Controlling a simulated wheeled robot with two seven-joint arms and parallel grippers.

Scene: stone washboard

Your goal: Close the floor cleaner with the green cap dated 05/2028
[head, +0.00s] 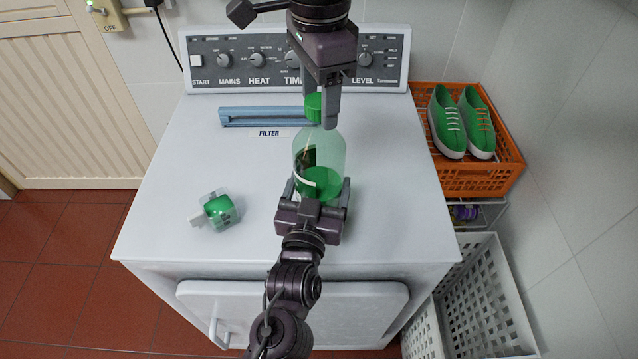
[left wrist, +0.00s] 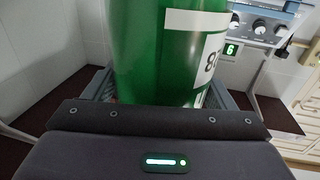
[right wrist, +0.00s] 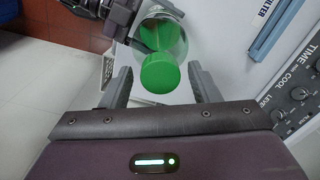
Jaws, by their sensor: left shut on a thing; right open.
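The floor cleaner is a clear bottle (head: 320,155) with green liquid and a white label, upright on the washer top; it fills much of the left wrist view (left wrist: 160,50). My left gripper (head: 313,192) is shut around its lower body. A green cap (head: 314,107) is at the bottle's mouth, and it shows from above in the right wrist view (right wrist: 160,74). I cannot tell whether it is seated; no date is readable on it. My right gripper (head: 322,112) is above, open, with its fingers (right wrist: 160,88) on either side of the cap.
A green and white cube-like item (head: 219,210) lies on the left of the white washer top (head: 175,165). A blue filter strip (head: 250,116) is behind the bottle. An orange crate (head: 485,175) with green shoes (head: 447,120) stands at right. The washer's front right is clear.

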